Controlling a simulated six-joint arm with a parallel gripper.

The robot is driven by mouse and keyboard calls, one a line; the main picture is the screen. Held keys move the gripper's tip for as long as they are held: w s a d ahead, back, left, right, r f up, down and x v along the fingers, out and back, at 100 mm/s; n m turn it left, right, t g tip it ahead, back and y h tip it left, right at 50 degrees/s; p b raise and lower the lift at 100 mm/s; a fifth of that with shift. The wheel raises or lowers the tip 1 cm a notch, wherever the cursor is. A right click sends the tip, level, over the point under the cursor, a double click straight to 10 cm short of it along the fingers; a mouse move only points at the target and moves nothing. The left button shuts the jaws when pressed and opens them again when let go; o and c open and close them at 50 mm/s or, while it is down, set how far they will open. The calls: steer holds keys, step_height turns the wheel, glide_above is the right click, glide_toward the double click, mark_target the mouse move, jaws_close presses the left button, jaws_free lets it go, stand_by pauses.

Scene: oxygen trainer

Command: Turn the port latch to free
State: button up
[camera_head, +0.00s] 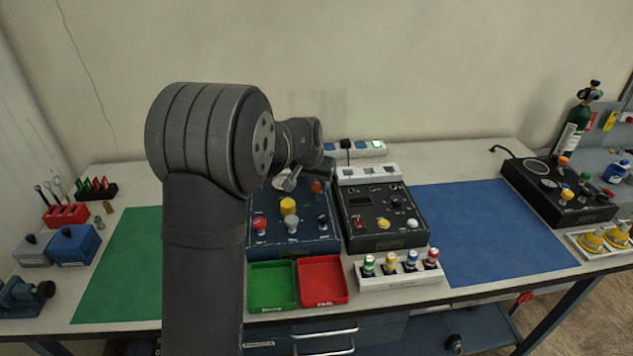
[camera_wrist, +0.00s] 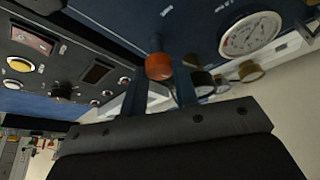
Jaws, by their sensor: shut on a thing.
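An orange-red knob (camera_wrist: 158,66) on a dark stem stands out from the blue panel in the wrist view. It looks like the handle of the port latch. My gripper (camera_wrist: 160,78) has one finger on each side of it and is shut on it. In the head view the orange knob (camera_head: 316,187) is at the back right of the blue trainer panel (camera_head: 262,205), just below my wrist. My fingers are hard to make out there. No marking of the latch's position is readable.
A round white gauge (camera_wrist: 250,36) is close beside the knob. A black panel (camera_head: 360,229) adjoins the blue one. Yellow (camera_head: 288,206) and red (camera_head: 259,223) knobs stand nearer the front. Green (camera_head: 272,285) and red (camera_head: 322,280) trays lie before the panels. The blue mat (camera_head: 500,235) is clear.

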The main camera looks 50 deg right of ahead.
steer(key=n+t, duration=0.1)
steer(key=n, duration=0.2)
steer(key=n+t+y, duration=0.1)
steer(key=n, duration=0.3)
steer(key=shift+s+d+y, duration=0.1)
steer(key=shift+s+y, duration=0.1)
steer(key=shift+y, duration=0.1)
steer(key=n+y, duration=0.1)
steer(key=n, duration=0.2)
steer(key=n+t+y, duration=0.1)
steer(key=n, duration=0.1)
steer(key=shift+d+n, duration=0.1)
steer(key=shift+n, duration=0.6)
steer(key=o, duration=1)
steer(key=d+v, duration=0.1)
steer(key=v, duration=1.6)
steer(key=shift+s+a+r, duration=0.15)
steer(key=shift+a+r, duration=0.05)
steer(key=shift+a, duration=0.05)
